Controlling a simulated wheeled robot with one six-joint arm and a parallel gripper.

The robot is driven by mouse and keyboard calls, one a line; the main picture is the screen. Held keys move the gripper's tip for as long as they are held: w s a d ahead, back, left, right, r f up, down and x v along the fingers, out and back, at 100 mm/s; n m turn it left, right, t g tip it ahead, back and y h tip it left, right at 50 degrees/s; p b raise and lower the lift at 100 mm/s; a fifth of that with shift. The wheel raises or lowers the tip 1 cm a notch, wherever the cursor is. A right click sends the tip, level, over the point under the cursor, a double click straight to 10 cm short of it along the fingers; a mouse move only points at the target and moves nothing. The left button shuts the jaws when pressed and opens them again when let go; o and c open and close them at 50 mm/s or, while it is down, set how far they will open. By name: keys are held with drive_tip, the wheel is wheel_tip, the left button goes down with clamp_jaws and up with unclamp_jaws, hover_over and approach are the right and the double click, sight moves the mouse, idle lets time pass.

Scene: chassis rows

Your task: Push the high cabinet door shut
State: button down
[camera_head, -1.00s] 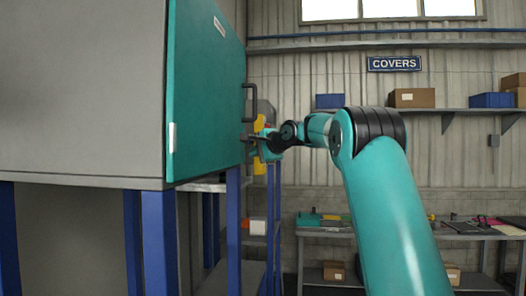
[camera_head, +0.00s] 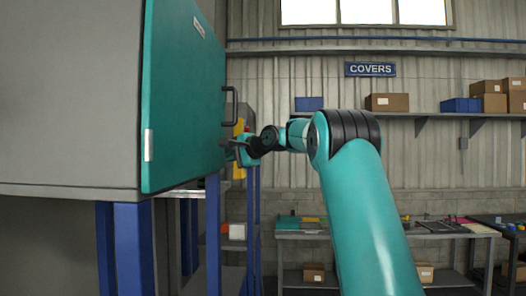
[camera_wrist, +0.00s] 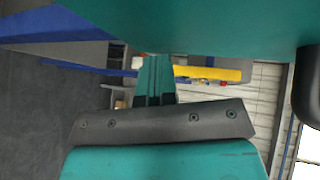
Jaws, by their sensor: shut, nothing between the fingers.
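The high cabinet door (camera_head: 185,95) is a teal panel on the grey cabinet (camera_head: 70,95), with a dark bar handle (camera_head: 233,105) at its far right edge. I cannot tell how wide its gap is. My gripper (camera_head: 232,149) is shut and empty at the door's far edge, just below the handle. Whether it touches the door is unclear. In the wrist view the door (camera_wrist: 200,22) fills the top, the closed fingers (camera_wrist: 153,80) point toward its underside, and part of the dark handle (camera_wrist: 307,85) shows at the right.
Blue posts (camera_head: 133,245) stand under the cabinet. A workbench (camera_head: 300,236) with a lower shelf stands at the back wall. A wall shelf (camera_head: 430,114) holds boxes under a COVERS sign (camera_head: 370,69). Yellow items (camera_head: 239,128) show behind the gripper.

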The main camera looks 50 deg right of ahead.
drive_tip(key=s+d+r+b, duration=0.2)
drive_tip(key=s+d+r, duration=0.1)
drive_tip(key=s+d, duration=0.65)
drive_tip(key=w+a+f+n+g+y, duration=0.1)
drive_tip(key=w+a+f+n+g, duration=0.2)
drive_tip(key=a+f, duration=0.75)
drive_tip(key=s+a+f+n+g, duration=0.25)
drive_tip(key=a+f+n, duration=0.25)
drive_tip(key=a+f, duration=0.85)
drive_tip(key=s+a+f+n+g+h, duration=0.1)
drive_tip(key=s+a+f+n+g, duration=0.2)
drive_tip(key=s+a+f+n, duration=0.5)
drive_tip(key=s+a+f+n+g, duration=0.2)
drive_tip(key=s+a+f+g, duration=0.25)
drive_tip(key=s, duration=0.75)
drive_tip(key=s+a+f+n+y+b, duration=0.2)
drive_tip(key=s+a+f+n+b, duration=0.1)
drive_tip(key=s+a+b, duration=0.2)
drive_tip(key=s+a+f+n+g+y+b, duration=0.1)
drive_tip(key=s+a+f+n+y+b, duration=0.1)
drive_tip(key=s+a+b, duration=0.3)
drive_tip(key=a+f+n+b, duration=0.1)
drive_tip(key=a+b, duration=0.1)
drive_tip(key=a, duration=0.2)
drive_tip(key=shift+n+g+b, duration=0.3)
drive_tip(key=shift+b, duration=0.1)
